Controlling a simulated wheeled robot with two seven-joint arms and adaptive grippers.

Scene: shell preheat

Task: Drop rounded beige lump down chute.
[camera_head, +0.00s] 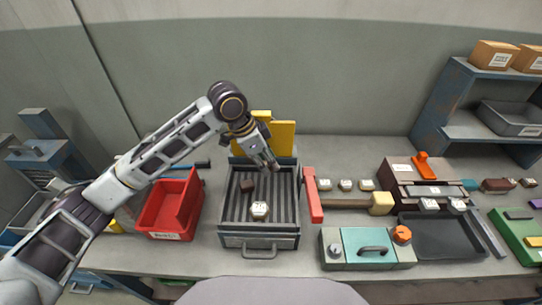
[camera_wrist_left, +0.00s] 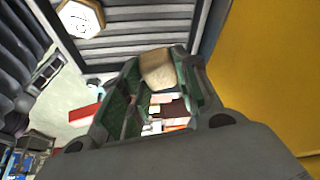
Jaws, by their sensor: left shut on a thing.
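My left gripper (camera_head: 270,164) reaches in from the left over the back of a ribbed grey tray (camera_head: 232,212). In the left wrist view the gripper (camera_wrist_left: 160,75) is shut on a rounded beige lump (camera_wrist_left: 157,68) between its fingertips. In the head view the lump is not clearly visible at the fingertips. The hexagonal piece also shows in the left wrist view (camera_wrist_left: 80,18). I cannot tell which thing is the chute. My right gripper is out of view.
Yellow panels (camera_head: 283,138) stand behind the tray, close to the gripper. A red bin (camera_head: 172,208) is left of the tray; a red bar (camera_head: 313,195) is right. Several small pale pieces, a mallet (camera_head: 380,203), a control box (camera_head: 340,262) and a dark tray (camera_head: 440,250) lie further right.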

